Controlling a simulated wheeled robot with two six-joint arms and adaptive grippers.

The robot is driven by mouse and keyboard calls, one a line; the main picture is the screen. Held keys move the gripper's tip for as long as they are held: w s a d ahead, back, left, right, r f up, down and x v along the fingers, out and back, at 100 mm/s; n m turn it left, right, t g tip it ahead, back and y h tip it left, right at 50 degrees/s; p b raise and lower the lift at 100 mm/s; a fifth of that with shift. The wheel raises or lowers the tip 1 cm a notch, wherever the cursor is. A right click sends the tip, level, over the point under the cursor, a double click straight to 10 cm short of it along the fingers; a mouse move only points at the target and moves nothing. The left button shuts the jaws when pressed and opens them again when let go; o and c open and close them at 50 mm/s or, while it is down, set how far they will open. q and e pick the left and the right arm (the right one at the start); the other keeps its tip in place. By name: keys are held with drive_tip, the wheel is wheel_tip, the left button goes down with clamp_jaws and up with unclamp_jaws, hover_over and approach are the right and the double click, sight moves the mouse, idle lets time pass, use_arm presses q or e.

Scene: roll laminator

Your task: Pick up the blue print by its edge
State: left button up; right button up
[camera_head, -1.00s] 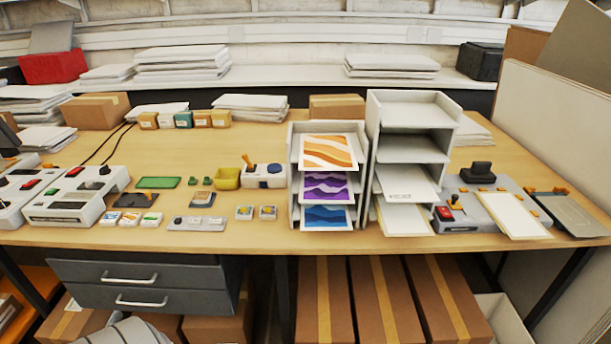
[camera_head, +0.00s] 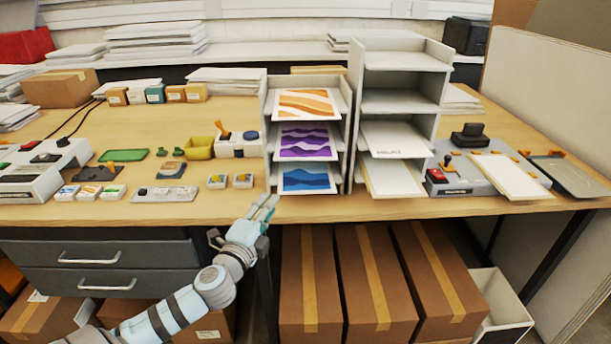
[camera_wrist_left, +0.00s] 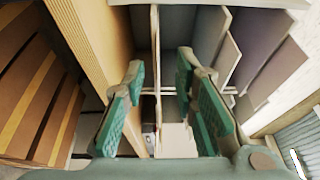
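The blue print (camera_head: 306,178) lies in the lowest slot of the left paper rack (camera_head: 270,150), with its front edge sticking out toward me. A purple print (camera_head: 306,142) and an orange print (camera_head: 306,103) lie in the slots above it. My left gripper (camera_head: 268,202) is just left of and below the blue print, near the table's front edge, apart from it. In the left wrist view my left gripper (camera_wrist_left: 160,88) has its green-padded fingers spread, with nothing between them. Sheet edges show to their right, but I cannot tell which is the blue print. My right gripper is out of view.
A taller rack (camera_head: 403,103) with white sheets stands close on the right. A laminator (camera_head: 470,172) is further right. Small boxes and a yellow bin (camera_head: 199,148) lie to the left. Cardboard boxes (camera_head: 361,280) stand under the table.

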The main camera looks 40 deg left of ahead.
sight(281, 189)
use_arm(q)
drive_tip(key=x, duration=0.8)
drive_tip(key=shift+w+a+f, duration=0.1)
drive_tip(key=shift+w+f, duration=0.1)
drive_tip(key=shift+f, duration=0.05)
drive_tip(key=shift+s, duration=0.1)
clamp_jaws()
